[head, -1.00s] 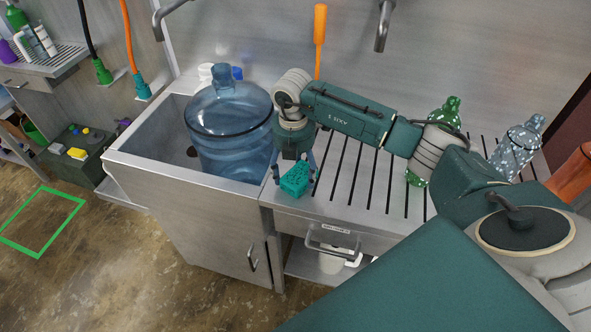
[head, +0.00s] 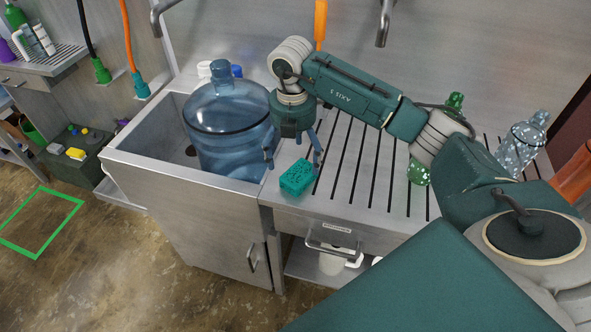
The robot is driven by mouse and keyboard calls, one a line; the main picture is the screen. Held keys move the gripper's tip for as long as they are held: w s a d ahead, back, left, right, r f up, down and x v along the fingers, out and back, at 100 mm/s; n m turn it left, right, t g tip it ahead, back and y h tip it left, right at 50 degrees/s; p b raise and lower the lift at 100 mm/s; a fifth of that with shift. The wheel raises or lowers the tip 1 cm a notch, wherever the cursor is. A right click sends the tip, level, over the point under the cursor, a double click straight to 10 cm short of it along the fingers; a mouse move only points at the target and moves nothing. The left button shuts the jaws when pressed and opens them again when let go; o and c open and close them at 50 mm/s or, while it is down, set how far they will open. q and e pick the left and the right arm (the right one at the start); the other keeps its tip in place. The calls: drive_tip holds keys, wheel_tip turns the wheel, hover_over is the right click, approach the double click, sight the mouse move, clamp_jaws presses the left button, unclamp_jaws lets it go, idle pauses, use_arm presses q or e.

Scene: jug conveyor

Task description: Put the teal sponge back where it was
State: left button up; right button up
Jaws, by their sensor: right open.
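The teal sponge (head: 297,177) sits on the left front part of the slotted steel drainboard (head: 345,205), close to the sink's edge. My right gripper (head: 294,160) is open and empty, with its blue fingers spread just above and behind the sponge. The fingers look clear of the sponge. My left gripper is not in view.
A big blue water jug (head: 228,125) stands in the sink (head: 150,165), close to my right gripper. A green bottle (head: 419,172), partly behind my arm, and a clear bottle (head: 520,145) stand on the drainboard. A green square (head: 40,222) marks the floor.

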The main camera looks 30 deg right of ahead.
sight(295, 171)
wheel_tip(295, 171, up, 6)
drive_tip(key=b, duration=0.1)
drive_tip(key=shift+a+r, duration=0.15)
drive_tip(key=shift+r, duration=0.1)
drive_tip(key=shift+s+f, duration=0.1)
idle(0.3)
